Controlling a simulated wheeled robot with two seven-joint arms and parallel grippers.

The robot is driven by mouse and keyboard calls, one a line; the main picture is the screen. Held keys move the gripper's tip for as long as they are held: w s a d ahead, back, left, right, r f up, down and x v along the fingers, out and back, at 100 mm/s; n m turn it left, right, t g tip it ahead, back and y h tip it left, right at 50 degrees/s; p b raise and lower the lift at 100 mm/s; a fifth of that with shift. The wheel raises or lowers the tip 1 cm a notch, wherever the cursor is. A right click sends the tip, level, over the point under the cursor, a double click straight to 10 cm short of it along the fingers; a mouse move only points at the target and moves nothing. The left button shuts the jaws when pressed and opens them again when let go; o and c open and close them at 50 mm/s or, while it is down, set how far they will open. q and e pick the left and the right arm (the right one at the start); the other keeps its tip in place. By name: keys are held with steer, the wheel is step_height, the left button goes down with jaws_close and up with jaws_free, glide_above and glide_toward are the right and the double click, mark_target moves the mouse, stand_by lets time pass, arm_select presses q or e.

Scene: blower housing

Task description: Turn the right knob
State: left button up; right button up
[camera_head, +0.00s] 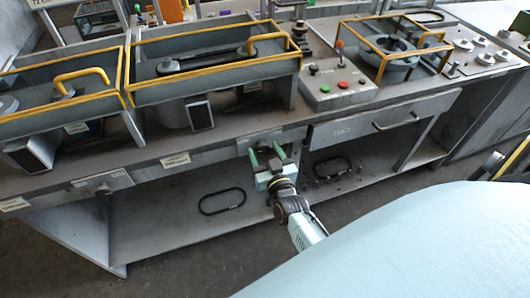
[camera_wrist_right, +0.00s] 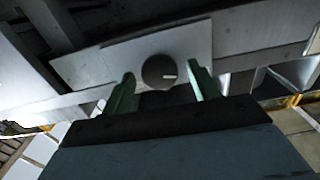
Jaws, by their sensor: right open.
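The right knob (camera_wrist_right: 159,71) is a dark round dial with a pale mark, on a light plate (camera_wrist_right: 190,45) on the bench front. My right gripper (camera_wrist_right: 161,73) is open, with one green finger on each side of the knob in the wrist view. I cannot tell whether the fingers touch it. In the head view the right gripper (camera_head: 264,158) is in front of the same plate (camera_head: 292,136), and the knob is not clear there. Another plate (camera_head: 102,183) with a small dark knob is further left on the bench front. My left gripper is not in view.
The bench (camera_head: 230,130) carries yellow-railed housings (camera_head: 215,65) and a control box (camera_head: 340,92) with red and green buttons. A drawer (camera_head: 375,125) is right of the gripper. The lower shelf (camera_head: 150,235) holds black rings (camera_head: 222,201).

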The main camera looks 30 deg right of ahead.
steer(key=p+v, duration=0.1)
steer(key=v, duration=1.2)
steer(key=shift+s, duration=0.2)
steer(key=s+a+f+n+g+y, duration=0.2)
steer(key=s+a+f+g+y, duration=0.15)
steer(key=f, duration=0.75)
steer(key=s+a+f+n+g+y, duration=0.1)
steer(key=s+a+f+g+y, duration=0.2)
steer(key=f, duration=0.7)
steer(key=s+d+f+g, duration=0.2)
steer(key=s+f, duration=0.3)
steer(key=s, duration=0.3)
steer(key=s+d+f+n+g+h, duration=0.1)
steer(key=s+f+g, duration=0.3)
steer(key=s, duration=0.4)
steer(key=s+d+f+n+g+h, duration=0.1)
steer(key=s+f+g, duration=0.3)
steer(key=s, duration=0.4)
steer(key=shift+d+f, duration=0.8)
steer(key=shift+d, duration=0.05)
